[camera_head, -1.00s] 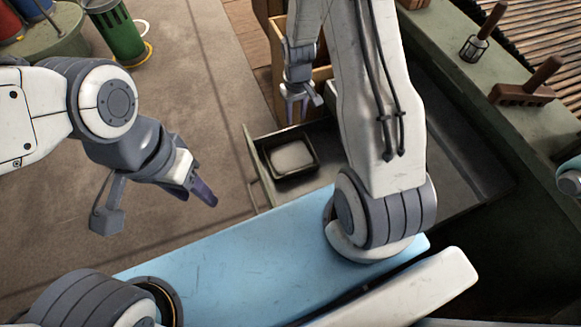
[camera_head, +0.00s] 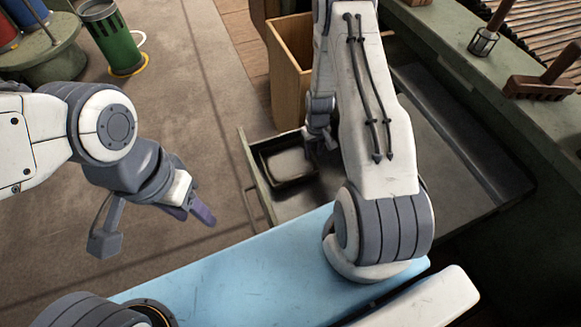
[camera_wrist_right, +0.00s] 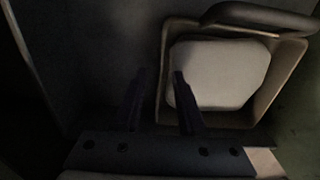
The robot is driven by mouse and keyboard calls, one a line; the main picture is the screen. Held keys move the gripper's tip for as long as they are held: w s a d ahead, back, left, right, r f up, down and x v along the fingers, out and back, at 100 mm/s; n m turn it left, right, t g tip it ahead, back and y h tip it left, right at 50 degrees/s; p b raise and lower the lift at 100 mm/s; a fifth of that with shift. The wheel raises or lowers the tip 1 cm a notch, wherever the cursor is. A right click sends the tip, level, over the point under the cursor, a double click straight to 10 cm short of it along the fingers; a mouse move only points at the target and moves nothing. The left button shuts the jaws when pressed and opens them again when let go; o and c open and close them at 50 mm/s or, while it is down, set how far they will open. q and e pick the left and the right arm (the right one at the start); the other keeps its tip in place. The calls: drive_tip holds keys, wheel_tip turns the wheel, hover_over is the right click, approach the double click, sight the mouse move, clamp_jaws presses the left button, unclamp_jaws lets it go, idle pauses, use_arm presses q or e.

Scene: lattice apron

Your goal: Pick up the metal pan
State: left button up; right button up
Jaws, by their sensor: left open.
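A dark, square, shallow pan (camera_head: 291,180) with a pale slab (camera_head: 288,161) in it lies in an open metal drawer. I take this to be the metal pan. In the right wrist view the pan (camera_wrist_right: 218,118) is at the upper right, its pale slab (camera_wrist_right: 217,74) filling most of it. My right gripper (camera_wrist_right: 158,82) is open and empty, its fingers either side of the pan's left wall in that picture; contact cannot be told. In the head view it is at the pan's right edge, partly hidden by my forearm. My left gripper (camera_head: 199,214) is open and empty, well left of the drawer.
The drawer wall (camera_head: 254,172) stands around the pan. A wooden box (camera_head: 289,70) stands behind it. A green bench (camera_head: 480,80) with a brush (camera_head: 541,86) runs along the right. A green bin (camera_head: 119,42) stands far left. Floor between bin and drawer is clear.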

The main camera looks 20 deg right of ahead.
wheel_tip(320, 180, down, 2)
drive_tip(key=shift+f, duration=0.25)
drive_tip(key=shift+r, duration=0.1)
clamp_jaws()
idle(1.1)
